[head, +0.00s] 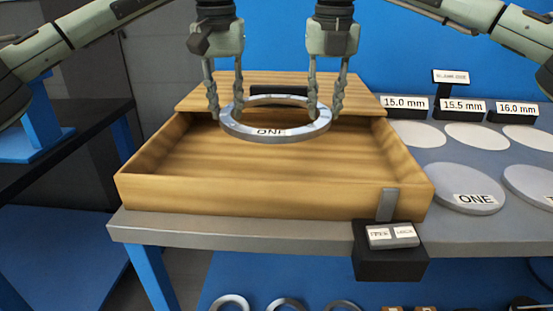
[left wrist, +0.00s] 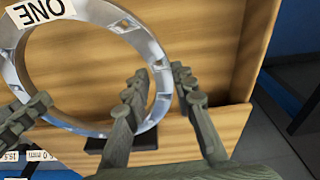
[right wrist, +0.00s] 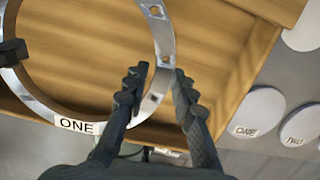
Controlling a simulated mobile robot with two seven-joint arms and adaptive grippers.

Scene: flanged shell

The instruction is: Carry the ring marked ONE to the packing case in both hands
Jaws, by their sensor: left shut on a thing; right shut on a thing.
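The metal ring marked ONE (head: 300,132) is held level over the open wooden packing case (head: 270,198), its ONE label facing front. My left gripper (head: 226,108) is shut on the ring's left side and my right gripper (head: 324,110) on its right side. In the left wrist view the ring (left wrist: 163,55) passes between the fingers of my left gripper (left wrist: 159,76). In the right wrist view the ring (right wrist: 164,38) runs between the fingers of my right gripper (right wrist: 159,76). The case floor shows bare below the ring. The exact height is hard to tell.
A grey table (head: 510,225) holds the case. At right lie pale discs, one marked ONE (head: 467,202), with size signs (head: 462,106) behind. A black block with small labels (head: 390,250) hangs at the case's front right. Several rings (head: 286,304) lie below.

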